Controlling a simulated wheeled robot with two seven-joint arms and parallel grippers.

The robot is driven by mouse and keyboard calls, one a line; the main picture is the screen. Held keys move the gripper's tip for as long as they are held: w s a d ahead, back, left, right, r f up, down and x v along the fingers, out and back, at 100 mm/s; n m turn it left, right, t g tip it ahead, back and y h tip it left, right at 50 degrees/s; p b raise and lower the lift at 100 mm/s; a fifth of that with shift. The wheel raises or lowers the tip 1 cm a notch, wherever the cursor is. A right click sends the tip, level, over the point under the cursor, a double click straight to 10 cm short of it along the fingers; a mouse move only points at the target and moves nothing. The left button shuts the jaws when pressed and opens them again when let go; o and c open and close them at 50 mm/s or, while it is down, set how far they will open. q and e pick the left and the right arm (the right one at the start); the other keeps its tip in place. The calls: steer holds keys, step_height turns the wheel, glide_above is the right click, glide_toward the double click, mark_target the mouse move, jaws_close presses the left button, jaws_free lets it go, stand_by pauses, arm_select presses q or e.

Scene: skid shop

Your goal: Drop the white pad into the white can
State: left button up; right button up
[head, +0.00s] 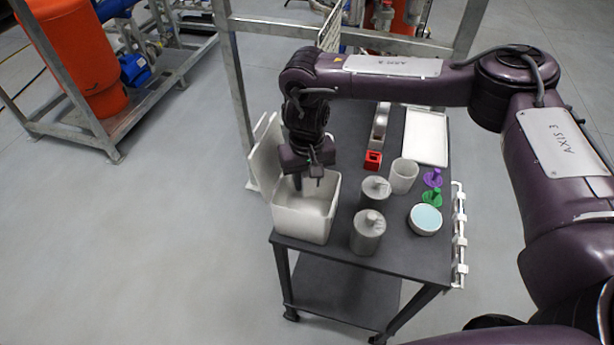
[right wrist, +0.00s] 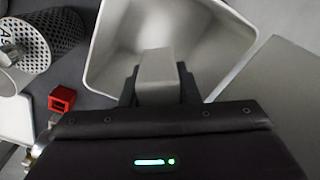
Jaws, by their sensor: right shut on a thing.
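The white can (head: 300,225) is a square, open-topped bin at the left front of the dark table. Its lid (head: 266,150) stands open behind it. My right gripper (head: 308,182) points down over the can's mouth. In the right wrist view it is shut on a pale, block-like white pad (right wrist: 157,66), with the can's inside (right wrist: 212,55) below and beyond. The pad's lower end is seen against the can's inside; I cannot tell how deep it sits. In the head view the pad is hard to make out behind the fingers. My left gripper is not in view.
Right of the can stand two grey knobbed canisters (head: 375,191) (head: 367,232), a pale cup (head: 403,177) and a red block (head: 373,160). Purple (head: 432,178) and green (head: 431,197) knobbed pieces and a blue-topped round tub (head: 425,219) lie farther right. A white tray (head: 425,138) lies behind.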

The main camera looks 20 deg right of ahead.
steer(key=shift+s+r, duration=0.15)
steer(key=o, duration=0.8)
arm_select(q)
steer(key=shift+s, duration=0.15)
arm_select(e)
steer(key=o, duration=0.3)
steer(key=shift+r, duration=0.45)
step_height(320, 180, up, 7)
steer(key=shift+f, duration=0.1)
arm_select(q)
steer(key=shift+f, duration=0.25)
